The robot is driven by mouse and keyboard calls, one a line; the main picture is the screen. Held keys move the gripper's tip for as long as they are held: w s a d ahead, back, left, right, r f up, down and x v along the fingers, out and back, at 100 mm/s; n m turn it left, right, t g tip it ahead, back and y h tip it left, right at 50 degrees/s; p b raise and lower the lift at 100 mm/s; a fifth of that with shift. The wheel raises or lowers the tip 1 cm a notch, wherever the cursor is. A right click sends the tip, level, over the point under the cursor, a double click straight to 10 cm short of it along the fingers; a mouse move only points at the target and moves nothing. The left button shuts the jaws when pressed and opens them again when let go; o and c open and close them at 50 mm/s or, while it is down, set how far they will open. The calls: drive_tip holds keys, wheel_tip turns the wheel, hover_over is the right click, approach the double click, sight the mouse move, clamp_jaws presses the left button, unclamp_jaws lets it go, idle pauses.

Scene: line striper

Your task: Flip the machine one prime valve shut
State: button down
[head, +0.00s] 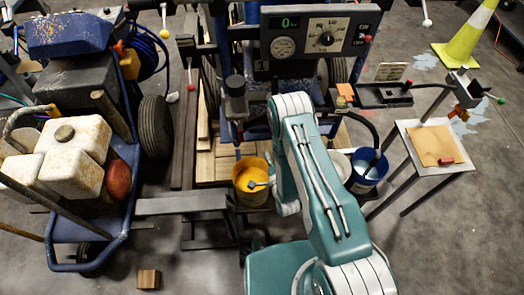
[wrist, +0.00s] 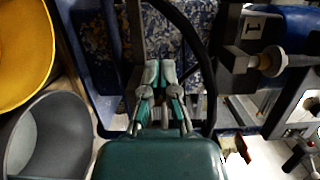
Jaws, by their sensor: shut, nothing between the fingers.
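Machine one carries a plate marked 1 (wrist: 250,28), seen at upper right in the wrist view. Beside the plate is a pale rounded knob on a grey fitting (wrist: 270,61), which may be the prime valve; I cannot tell its setting. In the head view the 1 mark (head: 262,67) shows below the gauge panel (head: 320,38). My gripper (wrist: 160,72) is shut and empty, in front of a speckled blue surface (wrist: 185,35). The knob lies to its right in the wrist view, apart from the fingers. In the head view my arm hides the gripper.
A yellow bucket (head: 250,190) and a blue bucket (head: 369,184) stand either side of my arm. A small table (head: 412,132) is at right, with a traffic cone (head: 466,38) behind. A blue cart with white jugs (head: 78,150) fills the left. A wooden block (head: 148,279) lies in front.

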sight(241, 133)
drive_tip(key=w+a, duration=0.6)
drive_tip(key=w, duration=0.1)
drive_tip(key=shift+w+a, duration=0.2)
drive_tip(key=shift+w, duration=0.1)
drive_tip(key=shift+d, duration=0.1)
drive_tip(key=shift+w, duration=0.1)
drive_tip(key=shift+a+m, duration=0.25)
drive_tip(key=shift+m, duration=0.05)
drive_tip(key=shift+f, duration=0.1)
